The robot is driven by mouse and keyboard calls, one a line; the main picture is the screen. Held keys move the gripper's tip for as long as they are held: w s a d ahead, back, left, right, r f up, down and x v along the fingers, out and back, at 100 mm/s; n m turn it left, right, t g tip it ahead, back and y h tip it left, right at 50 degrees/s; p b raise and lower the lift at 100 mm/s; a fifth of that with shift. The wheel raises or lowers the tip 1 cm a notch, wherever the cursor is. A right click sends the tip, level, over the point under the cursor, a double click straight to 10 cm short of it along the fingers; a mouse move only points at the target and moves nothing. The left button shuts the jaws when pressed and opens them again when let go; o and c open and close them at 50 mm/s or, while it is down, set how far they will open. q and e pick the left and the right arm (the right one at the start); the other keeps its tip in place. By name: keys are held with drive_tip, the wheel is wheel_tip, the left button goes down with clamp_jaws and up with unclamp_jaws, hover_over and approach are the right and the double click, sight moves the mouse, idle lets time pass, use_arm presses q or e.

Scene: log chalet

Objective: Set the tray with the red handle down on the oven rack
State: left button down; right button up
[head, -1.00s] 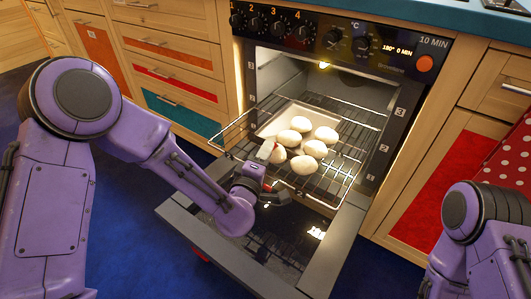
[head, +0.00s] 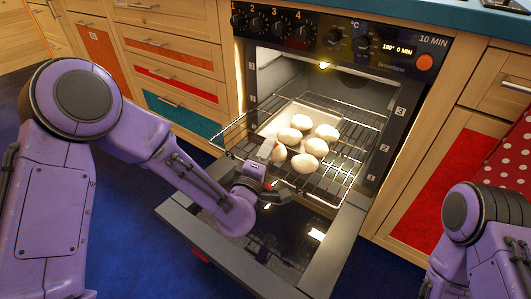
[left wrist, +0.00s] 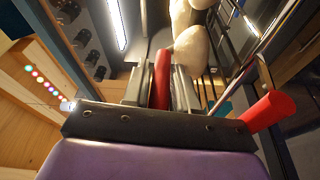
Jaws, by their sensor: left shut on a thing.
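The pale tray (head: 273,124) carries several white dough pieces (head: 313,147). It lies inside the oven, over the pulled-out wire oven rack (head: 335,185). It looks level and very close to the rack; I cannot tell whether it touches. My left gripper (head: 274,158) is at the tray's near side. In the left wrist view its fingers (left wrist: 161,88) are shut on the red handle (left wrist: 162,68), with dough pieces (left wrist: 191,48) beyond. In the head view my gripper hides the handle. My right gripper is out of view; only part of my right arm shows.
The oven door (head: 185,222) is folded down below the rack, under my left forearm. The oven's control panel (head: 340,40) is above the opening. Drawers (head: 180,80) stand to the left, a red-panelled cupboard (head: 430,190) to the right. The blue floor (head: 110,230) is clear.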

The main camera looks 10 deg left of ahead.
use_arm(q)
drive_tip(key=shift+s+f, duration=0.3)
drive_tip(key=shift+f, duration=0.6)
drive_tip(key=c, duration=0.8)
unclamp_jaws()
drive_tip(key=shift+f+g, duration=0.15)
drive_tip(key=shift+g, duration=0.15)
drive_tip(key=s+a+r+p, duration=0.1)
drive_tip(key=s, duration=0.9)
drive_tip(key=shift+a+r, duration=0.15)
drive_tip(key=shift+r, duration=0.1)
